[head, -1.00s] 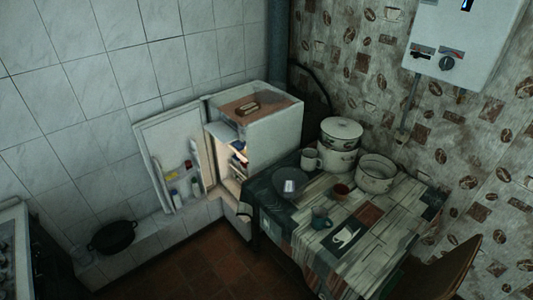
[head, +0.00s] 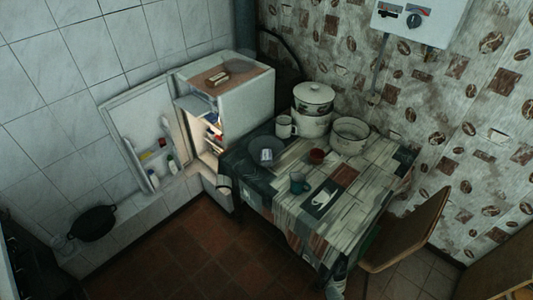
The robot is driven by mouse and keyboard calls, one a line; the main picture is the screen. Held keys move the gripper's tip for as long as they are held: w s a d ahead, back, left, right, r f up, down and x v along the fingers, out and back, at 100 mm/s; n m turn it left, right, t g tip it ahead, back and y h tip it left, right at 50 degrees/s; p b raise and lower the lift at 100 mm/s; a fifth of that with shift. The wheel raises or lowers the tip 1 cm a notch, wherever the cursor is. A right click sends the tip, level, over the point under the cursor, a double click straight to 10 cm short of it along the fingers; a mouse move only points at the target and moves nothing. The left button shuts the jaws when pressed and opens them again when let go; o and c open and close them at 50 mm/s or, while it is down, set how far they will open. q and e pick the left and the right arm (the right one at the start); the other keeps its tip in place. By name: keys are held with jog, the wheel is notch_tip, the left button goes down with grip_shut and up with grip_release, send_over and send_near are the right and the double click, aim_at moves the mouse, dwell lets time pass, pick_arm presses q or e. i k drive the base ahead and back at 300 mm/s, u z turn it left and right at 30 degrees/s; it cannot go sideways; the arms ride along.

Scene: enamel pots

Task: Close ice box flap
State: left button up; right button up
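A small white fridge (head: 248,102) stands against the tiled wall at the back, left of the table. Its door (head: 128,113) is swung wide open to the left, with bottles and packets on its inner shelves. The lit inside shows several items. At the top of the opening a pale flap (head: 193,104), which looks like the ice box flap, sticks out toward the front. It appears open, though it is small and dim. Neither of my grippers is in view.
A table (head: 331,205) with a patterned cloth stands right of the fridge. It bears enamel pots (head: 350,135), mugs and a plate. A wooden chair (head: 408,230) is at its right. A black pan (head: 92,223) is at the lower left. The brown tiled floor (head: 190,255) in front is clear.

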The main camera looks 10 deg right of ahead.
aim_at(197, 108)
jog(key=u, duration=0.65)
jog(key=i, duration=2.35)
jog(key=z, duration=0.8)
jog(key=i, duration=0.3)
jog(key=z, duration=0.3)
